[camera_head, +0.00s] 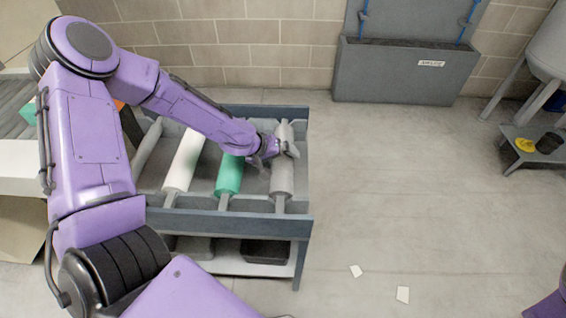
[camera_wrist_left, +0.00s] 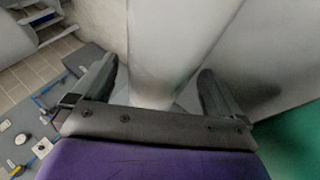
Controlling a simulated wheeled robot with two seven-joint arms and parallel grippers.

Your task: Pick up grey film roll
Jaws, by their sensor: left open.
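The grey film roll (camera_head: 283,172) lies lengthwise on the right side of a low blue-grey rack, its spindle end pointing toward me. My left gripper (camera_head: 279,150) is at the roll's upper part, reaching in from the left. In the left wrist view the pale grey roll (camera_wrist_left: 160,50) runs between the two spread fingers of my left gripper (camera_wrist_left: 163,92). The fingers stand on either side of it; I cannot tell whether they touch it. My right gripper is not in view.
A green roll (camera_head: 229,175) and a white roll (camera_head: 184,160) lie left of the grey one. The rack's front rail (camera_head: 230,222) is nearest me. A grey bin (camera_head: 400,75) stands at the back wall. Floor right of the rack is mostly clear, with paper scraps (camera_head: 403,294).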

